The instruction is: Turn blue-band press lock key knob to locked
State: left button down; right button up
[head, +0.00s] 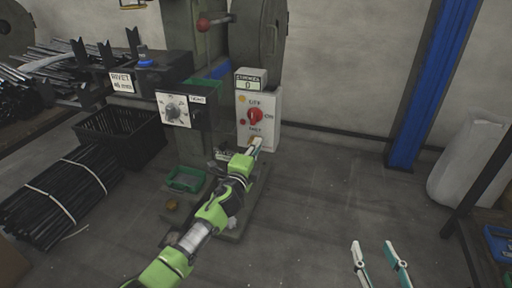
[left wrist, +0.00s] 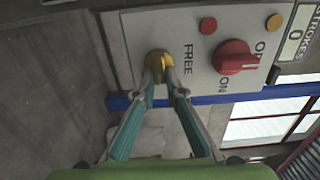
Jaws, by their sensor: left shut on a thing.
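The press's white control box (head: 269,131) stands at the middle of the head view and fills the upper part of the left wrist view (left wrist: 130,30). Its brass lock key knob (left wrist: 157,61) sits beside the word FREE; no locked mark can be read. My left gripper (left wrist: 162,76) is shut on this knob, its fingertips at the knob's sides. In the head view my left gripper (head: 255,144) is at the box's lower front and hides most of the knob. My right gripper (head: 374,245) is open and empty over the floor at lower right.
A red rotary switch (head: 255,116) with ON and OFF marks is above the knob. A strokes counter (head: 250,83) tops the box. A dial panel (head: 180,109), green tray (head: 186,179) and black crate (head: 106,137) lie left. Floor to the right is clear up to the blue post (head: 415,105).

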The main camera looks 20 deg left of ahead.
pick_arm(q)
jog(key=shift+f, duration=0.1)
jog(key=c, duration=2.1)
grip_release()
jog(key=s, duration=1.2)
jog(key=shift+a, duration=0.2)
